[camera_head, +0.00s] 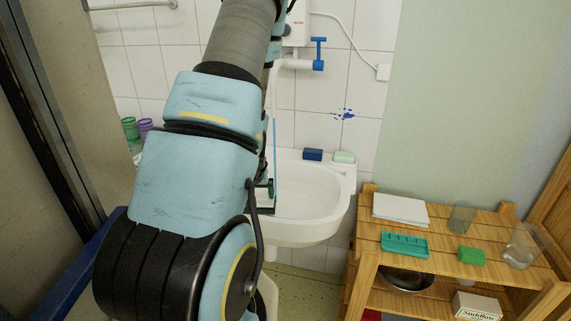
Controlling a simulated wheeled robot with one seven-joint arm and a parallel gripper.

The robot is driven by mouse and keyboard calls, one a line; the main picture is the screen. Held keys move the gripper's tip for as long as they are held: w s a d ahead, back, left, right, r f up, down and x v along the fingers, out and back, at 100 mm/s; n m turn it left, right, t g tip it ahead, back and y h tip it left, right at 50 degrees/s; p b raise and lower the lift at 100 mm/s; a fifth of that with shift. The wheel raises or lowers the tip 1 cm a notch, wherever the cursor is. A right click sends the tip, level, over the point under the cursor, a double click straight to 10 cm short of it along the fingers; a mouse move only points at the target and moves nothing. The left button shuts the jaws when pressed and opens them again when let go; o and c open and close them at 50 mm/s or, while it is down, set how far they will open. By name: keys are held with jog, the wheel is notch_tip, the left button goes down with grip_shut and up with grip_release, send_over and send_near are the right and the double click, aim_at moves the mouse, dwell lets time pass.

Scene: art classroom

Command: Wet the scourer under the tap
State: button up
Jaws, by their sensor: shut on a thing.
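My arm reaches across the left of the picture and hides the basin's left part. Only a dark edge of my gripper (264,203) shows past the arm, over the basin and below the tap. It is shut on the scourer (270,188), of which only a small dark green bit shows. A thin blue upright line runs above the gripper; I cannot tell whether it is water.
A blue block (313,155) and a pale green block (344,157) lie on the basin's back rim. A wooden shelf unit (446,222) at right holds paper (400,210), a teal dish (404,244), a green block (471,255) and glasses (521,247). Cups (130,128) stand at left.

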jog(key=s+d+r+p, duration=0.1)
jog(key=s+r+p, duration=0.1)
jog(key=s+r, duration=0.2)
jog(key=shift+s+p, duration=0.4)
jog(key=shift+s, duration=0.05)
jog(key=shift+d, duration=0.1)
dwell(0.5)
